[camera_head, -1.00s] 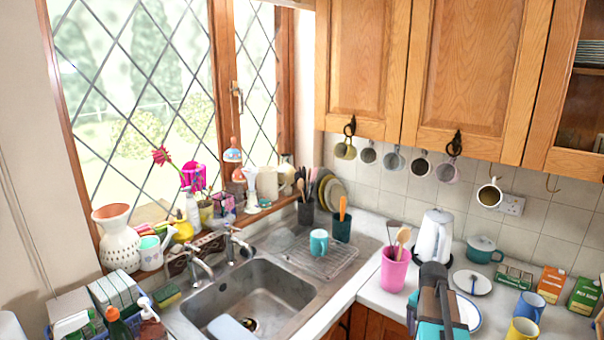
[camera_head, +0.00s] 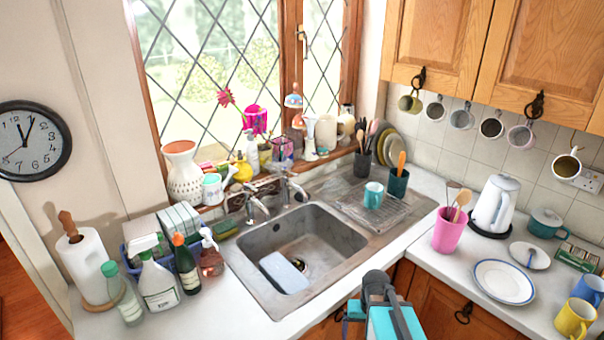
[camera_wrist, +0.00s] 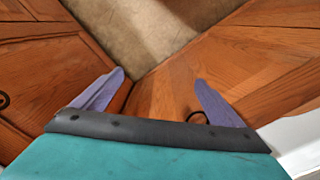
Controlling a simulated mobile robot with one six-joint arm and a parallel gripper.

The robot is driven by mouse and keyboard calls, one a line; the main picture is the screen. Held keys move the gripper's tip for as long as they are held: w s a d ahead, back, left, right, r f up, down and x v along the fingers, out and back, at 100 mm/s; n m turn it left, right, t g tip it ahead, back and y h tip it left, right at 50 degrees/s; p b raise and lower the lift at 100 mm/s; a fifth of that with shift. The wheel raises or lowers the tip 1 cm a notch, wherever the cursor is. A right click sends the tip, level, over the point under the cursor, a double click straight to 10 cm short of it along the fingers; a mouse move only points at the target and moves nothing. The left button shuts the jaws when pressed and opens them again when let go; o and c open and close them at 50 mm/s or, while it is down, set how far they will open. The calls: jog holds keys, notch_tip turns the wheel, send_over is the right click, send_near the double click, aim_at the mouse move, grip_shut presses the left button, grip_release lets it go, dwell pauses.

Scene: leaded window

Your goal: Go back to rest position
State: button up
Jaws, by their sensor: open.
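My gripper shows in the wrist view (camera_wrist: 158,95) with its two purple fingers spread apart and nothing between them. It points down at the wooden cabinet fronts (camera_wrist: 60,50) and a patch of beige floor (camera_wrist: 140,30). In the head view my teal and grey arm is at the bottom, in front of the counter's inner corner and below the sink (camera_head: 300,245). The fingertips are hidden in the head view.
The worktop corner holds a pink utensil pot (camera_head: 448,235), a white kettle (camera_head: 494,205), a white plate (camera_head: 503,281) and a yellow mug (camera_head: 574,319). Bottles (camera_head: 158,285) and a paper towel roll (camera_head: 85,265) stand left of the sink. A teal mug (camera_head: 373,195) stands on the drainer.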

jog(key=s+a+f+g+b, duration=0.1)
jog(key=s+f+g+b, duration=0.2)
jog(key=s+f, duration=1)
jog(key=s+a+f+n+g+b, duration=0.1)
jog(key=s+f+g+b, duration=0.2)
jog(key=s+f+b, duration=0.6)
jog(key=a+x, duration=0.1)
jog(key=x, duration=0.9)
jog(key=shift+f, duration=0.35)
